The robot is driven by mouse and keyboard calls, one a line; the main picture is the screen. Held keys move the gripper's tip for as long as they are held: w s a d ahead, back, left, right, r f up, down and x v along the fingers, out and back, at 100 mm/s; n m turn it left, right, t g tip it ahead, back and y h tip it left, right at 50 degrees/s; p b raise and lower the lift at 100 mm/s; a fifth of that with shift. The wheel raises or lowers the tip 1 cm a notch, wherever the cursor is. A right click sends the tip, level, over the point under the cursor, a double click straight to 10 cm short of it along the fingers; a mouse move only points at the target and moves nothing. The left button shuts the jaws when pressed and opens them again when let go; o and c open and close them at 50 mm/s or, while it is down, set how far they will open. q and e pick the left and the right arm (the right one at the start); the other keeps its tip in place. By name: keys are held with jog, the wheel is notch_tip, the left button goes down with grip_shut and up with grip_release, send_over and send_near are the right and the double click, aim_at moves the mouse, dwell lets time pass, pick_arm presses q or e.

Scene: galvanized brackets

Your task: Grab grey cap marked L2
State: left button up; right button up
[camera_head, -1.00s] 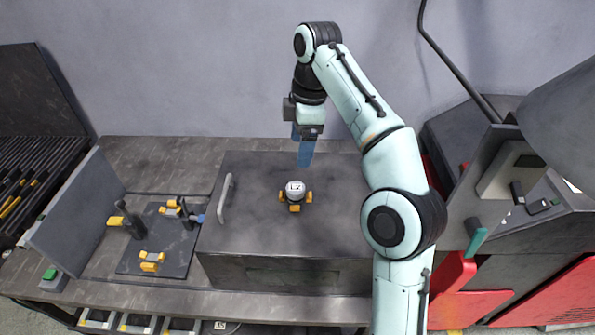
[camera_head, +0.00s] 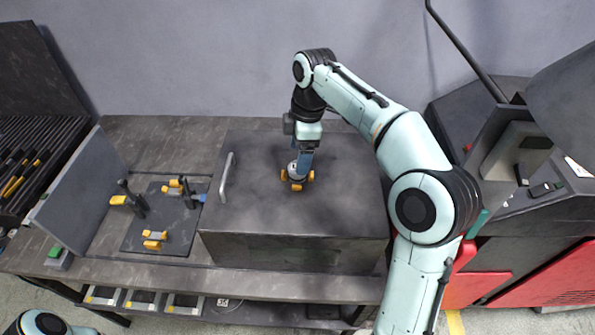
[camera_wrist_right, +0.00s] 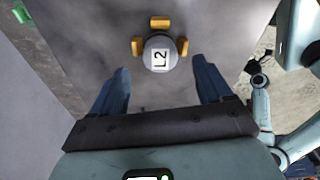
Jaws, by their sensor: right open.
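The grey cap marked L2 (camera_wrist_right: 161,53) sits among yellow holder blocks (camera_wrist_right: 160,22) on top of the dark metal box (camera_head: 340,200). Its label faces up in the right wrist view. In the head view the cap (camera_head: 293,168) is partly hidden behind my right gripper (camera_head: 302,172). My right gripper also shows in the right wrist view (camera_wrist_right: 163,82). Its blue fingers are spread with nothing between them, and the cap lies just beyond the fingertips, roughly centred. My left gripper is not in view; part of my left arm shows at the bottom left.
A handle (camera_head: 226,178) stands up at the box's left side. Left of it, a dark plate (camera_head: 165,228) holds toggle clamps and yellow blocks, beside an upright grey panel (camera_head: 75,190). A red and dark machine (camera_head: 510,275) stands at the right.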

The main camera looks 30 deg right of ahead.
aim_at(295, 178)
jog(key=shift+a+f, duration=0.2)
jog(key=shift+f, duration=1.7)
jog(key=c, duration=1.2)
